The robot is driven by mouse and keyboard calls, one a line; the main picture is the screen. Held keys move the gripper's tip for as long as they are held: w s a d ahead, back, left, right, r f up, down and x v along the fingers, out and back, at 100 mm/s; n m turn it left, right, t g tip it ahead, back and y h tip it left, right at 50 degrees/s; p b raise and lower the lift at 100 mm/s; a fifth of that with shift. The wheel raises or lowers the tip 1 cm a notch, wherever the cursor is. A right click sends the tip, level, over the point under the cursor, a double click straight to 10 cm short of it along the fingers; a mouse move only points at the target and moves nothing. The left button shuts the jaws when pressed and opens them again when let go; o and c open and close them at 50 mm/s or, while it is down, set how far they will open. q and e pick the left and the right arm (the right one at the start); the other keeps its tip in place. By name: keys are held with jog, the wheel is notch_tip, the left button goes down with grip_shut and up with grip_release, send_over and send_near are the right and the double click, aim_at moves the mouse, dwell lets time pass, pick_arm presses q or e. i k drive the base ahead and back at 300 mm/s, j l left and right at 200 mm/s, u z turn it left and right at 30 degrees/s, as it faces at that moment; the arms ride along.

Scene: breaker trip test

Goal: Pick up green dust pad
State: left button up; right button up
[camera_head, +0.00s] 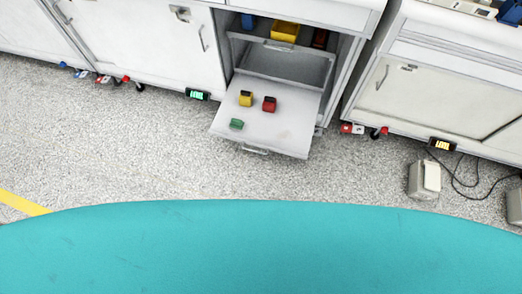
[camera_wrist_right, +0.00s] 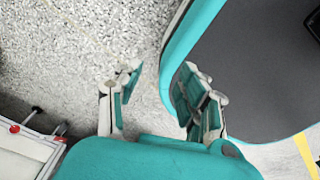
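A small green block, which looks like the green dust pad (camera_head: 236,124), lies on the lowered white door panel (camera_head: 275,138) of an open cabinet in the head view. It is near the panel's left front corner. Neither gripper shows in the head view. My right gripper (camera_wrist_right: 158,85) shows in the right wrist view with its two fingers spread apart, and nothing is between them. It is over the floor beside my base, and the pad is not in that view. My left gripper is out of sight.
A yellow block (camera_head: 246,98) and a red block (camera_head: 269,104) stand on the panel behind the pad. A yellow bin (camera_head: 285,31) sits on the upper shelf. Closed cabinets flank the open one. Grey boxes (camera_head: 424,180) with cables stand at right. The floor before the panel is clear.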

aim_at(237, 124)
jog(key=k+j, duration=0.1)
jog(key=k, duration=0.4)
jog(key=k+j, duration=0.1)
jog(key=k, duration=0.45)
